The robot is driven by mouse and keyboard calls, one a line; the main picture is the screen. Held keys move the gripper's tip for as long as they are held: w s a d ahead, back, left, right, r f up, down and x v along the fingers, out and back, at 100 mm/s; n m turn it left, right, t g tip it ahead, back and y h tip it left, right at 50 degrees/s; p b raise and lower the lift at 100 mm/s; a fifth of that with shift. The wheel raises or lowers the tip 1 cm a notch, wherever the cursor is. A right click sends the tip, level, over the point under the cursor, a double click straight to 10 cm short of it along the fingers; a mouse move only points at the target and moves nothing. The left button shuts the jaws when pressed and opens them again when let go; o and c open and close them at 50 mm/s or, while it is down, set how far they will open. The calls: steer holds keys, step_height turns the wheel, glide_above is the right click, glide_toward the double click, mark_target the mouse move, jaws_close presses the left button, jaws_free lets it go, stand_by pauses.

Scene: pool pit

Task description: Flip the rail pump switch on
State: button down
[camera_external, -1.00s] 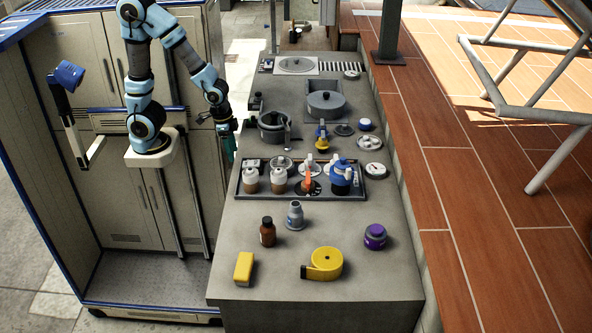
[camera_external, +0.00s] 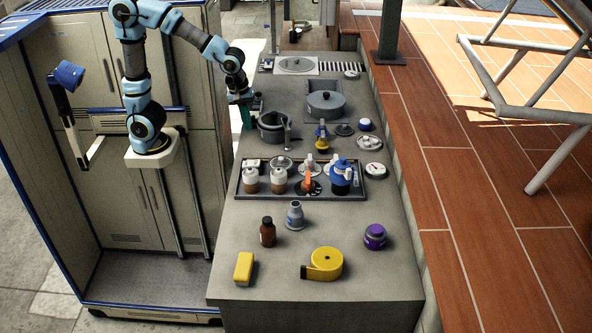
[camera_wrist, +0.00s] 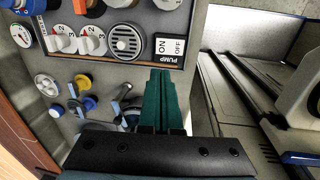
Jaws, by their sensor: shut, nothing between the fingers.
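The pump switch (camera_wrist: 170,46) shows in the wrist view as a small plate marked PUMP, ON and OFF at the panel's edge. In the external view it is the small pale block (camera_external: 252,165) at the panel's back left corner. Its rocker position is too small to tell. The dark framed panel (camera_external: 235,192) lies across the counter. My gripper (camera_external: 246,118) is over the counter's left edge beside the grey pot, behind the panel and apart from the switch. Its green fingers (camera_wrist: 163,78) are shut and empty, with their tips just below the switch in the wrist picture.
A round vent (camera_wrist: 127,41) and numbered dials (camera_wrist: 93,40) sit beside the switch. The grey pot (camera_external: 272,125) is close to my gripper.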

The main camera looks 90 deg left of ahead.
mark_target(257, 162)
steer(key=shift+r, duration=0.1)
stand_by(0.3)
steer(key=f, duration=0.4)
steer(key=w+f+p, duration=0.1)
steer(key=f, duration=0.4)
steer(key=w+f+p, duration=0.1)
steer(key=f, duration=0.4)
steer(key=shift+w+f+g+p, duration=0.15)
steer(key=shift+g+p, duration=0.15)
steer(key=shift+p, duration=0.25)
steer(key=shift+f, duration=0.1)
